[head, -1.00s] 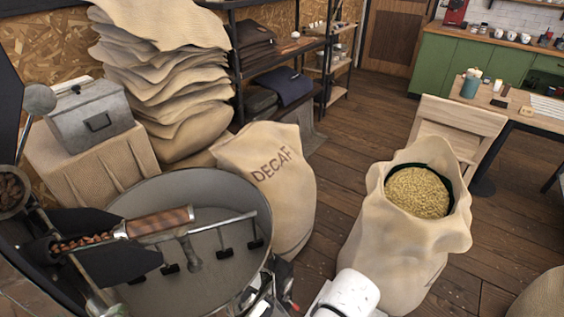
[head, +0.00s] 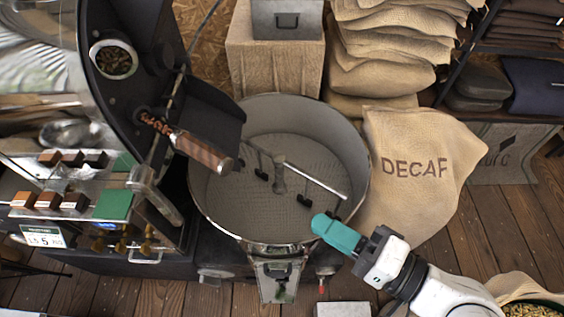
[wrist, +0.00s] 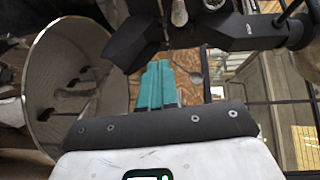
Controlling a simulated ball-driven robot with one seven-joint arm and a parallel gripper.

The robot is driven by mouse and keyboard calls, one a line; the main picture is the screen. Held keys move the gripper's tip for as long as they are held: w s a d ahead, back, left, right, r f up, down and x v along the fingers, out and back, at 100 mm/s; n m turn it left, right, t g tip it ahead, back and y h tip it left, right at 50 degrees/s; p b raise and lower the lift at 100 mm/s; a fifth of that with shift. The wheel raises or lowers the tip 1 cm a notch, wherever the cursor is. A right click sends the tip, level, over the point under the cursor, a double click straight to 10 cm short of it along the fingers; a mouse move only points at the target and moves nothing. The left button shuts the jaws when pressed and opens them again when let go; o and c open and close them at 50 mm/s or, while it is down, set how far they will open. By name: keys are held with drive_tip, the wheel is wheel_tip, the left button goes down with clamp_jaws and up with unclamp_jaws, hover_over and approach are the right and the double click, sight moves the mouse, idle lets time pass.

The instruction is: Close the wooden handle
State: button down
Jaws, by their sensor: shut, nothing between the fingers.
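My gripper (head: 322,228) has teal fingers, shut and empty, above the tray's front right rim. It is right of and below the handle in the head view, apart from it. In the wrist view the teal fingers (wrist: 156,85) point toward the dark chute (wrist: 137,40); I cannot make out the handle's grip there.
The roaster's panel (head: 75,190) with wooden switches stands at the left. A DECAF sack (head: 415,185) stands right of the tray, and an open bean sack (head: 530,295) is at the lower right. Stirring arms (head: 312,180) lie inside the tray. Wooden floor shows in front.

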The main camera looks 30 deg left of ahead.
wheel_tip(320, 180, up, 3)
drive_tip(key=a+g+y, duration=0.1)
drive_tip(key=a, duration=0.1)
drive_tip(key=p, duration=0.4)
approach(182, 138)
drive_tip(key=d, duration=0.1)
drive_tip(key=d+f, duration=0.1)
drive_tip(key=d, duration=0.1)
drive_tip(key=shift+w+d, duration=0.15)
drive_tip(key=shift+d, duration=0.15)
drive_tip(key=shift+a+f, duration=0.15)
drive_tip(key=shift+a, duration=0.25)
drive_tip(key=a, duration=1)
drive_tip(key=shift+w+a, duration=0.1)
drive_tip(key=shift+w, duration=0.05)
drive_tip(key=shift+a, duration=0.4)
